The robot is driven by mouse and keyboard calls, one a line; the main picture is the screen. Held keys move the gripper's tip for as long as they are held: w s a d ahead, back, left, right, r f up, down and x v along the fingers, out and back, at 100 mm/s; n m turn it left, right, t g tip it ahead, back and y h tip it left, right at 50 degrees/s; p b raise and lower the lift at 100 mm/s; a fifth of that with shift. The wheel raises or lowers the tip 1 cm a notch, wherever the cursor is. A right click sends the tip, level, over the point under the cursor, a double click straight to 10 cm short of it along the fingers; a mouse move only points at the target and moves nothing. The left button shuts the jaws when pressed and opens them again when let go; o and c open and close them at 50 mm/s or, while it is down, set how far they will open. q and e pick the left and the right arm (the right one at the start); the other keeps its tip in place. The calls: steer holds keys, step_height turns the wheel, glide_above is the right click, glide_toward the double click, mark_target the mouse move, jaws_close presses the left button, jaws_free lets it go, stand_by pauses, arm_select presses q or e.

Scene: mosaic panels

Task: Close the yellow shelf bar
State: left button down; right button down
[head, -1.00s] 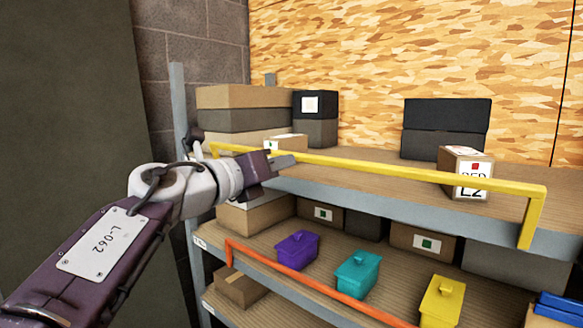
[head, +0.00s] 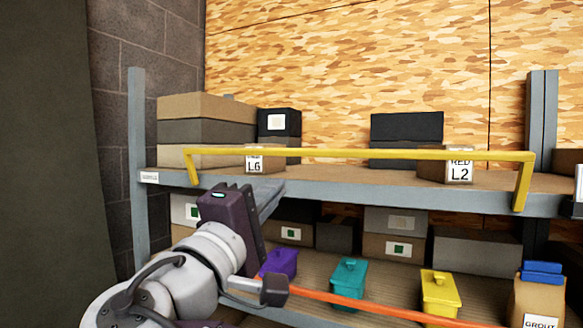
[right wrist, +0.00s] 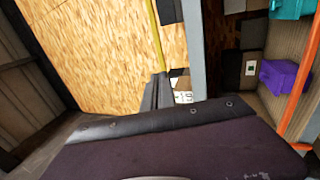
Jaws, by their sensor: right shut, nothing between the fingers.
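The yellow shelf bar (head: 340,154) runs level along the front of the upper shelf. Its bent ends reach down at the left and right to the shelf's front edge. In the right wrist view the bar (right wrist: 154,38) shows as a thin strip beyond the fingers. My right gripper (head: 275,190) is shut and empty, with its fingers at the grey shelf edge, below the bar and toward its left end. The fingers also show in the right wrist view (right wrist: 157,90), and I cannot tell whether they touch anything. My left gripper is not in view.
Boxes labelled L6 (head: 254,162) and L2 (head: 459,171) stand behind the bar. Below, an orange bar (head: 350,302) crosses in front of purple (head: 279,262), teal (head: 349,277) and yellow (head: 440,292) bins. A grey post (head: 138,160) stands at the left.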

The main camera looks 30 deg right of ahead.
steer(key=p, duration=0.3)
glide_toward(315, 155)
steer(key=p+x, duration=0.5)
steer(key=x, duration=0.1)
steer(key=shift+w+r, duration=0.25)
steer(key=shift+d, duration=0.35)
steer(key=shift+a, duration=0.2)
